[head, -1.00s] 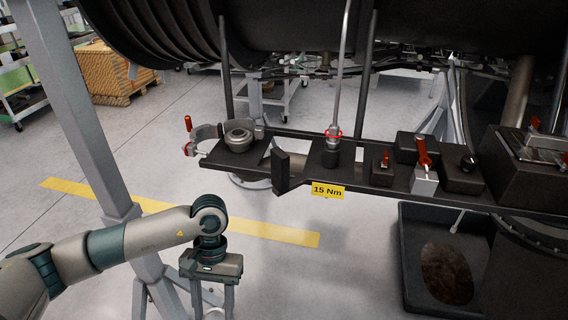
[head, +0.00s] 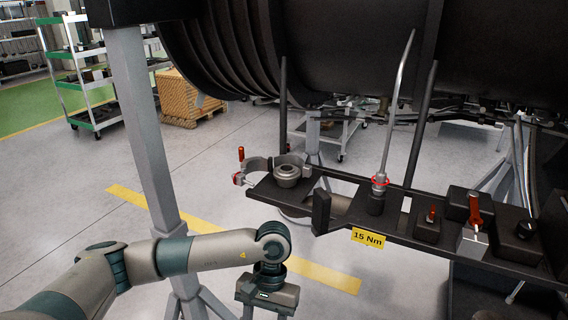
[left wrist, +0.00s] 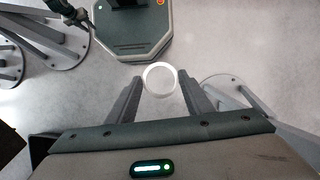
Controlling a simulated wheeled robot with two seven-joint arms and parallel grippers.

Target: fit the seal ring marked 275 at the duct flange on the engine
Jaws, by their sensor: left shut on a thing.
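In the left wrist view a thin pale ring (left wrist: 146,79) sits between the fingertips of my left gripper (left wrist: 160,84), which is shut on it. No number can be read on the ring. In the head view my left gripper (head: 265,310) points down at the bottom edge, its fingertips cut off and the ring out of sight. It is in front of and below the engine-side shelf. A round grey flange-like fitting (head: 287,178) stands at the shelf's left end, beside an open clamp band (head: 257,164) with a red handle.
The dark shelf (head: 406,226) carries a tool with a red ring (head: 380,182), red-handled parts and a yellow "15 Nm" label (head: 368,238). The ribbed black engine duct (head: 300,45) is above. Open floor lies left.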

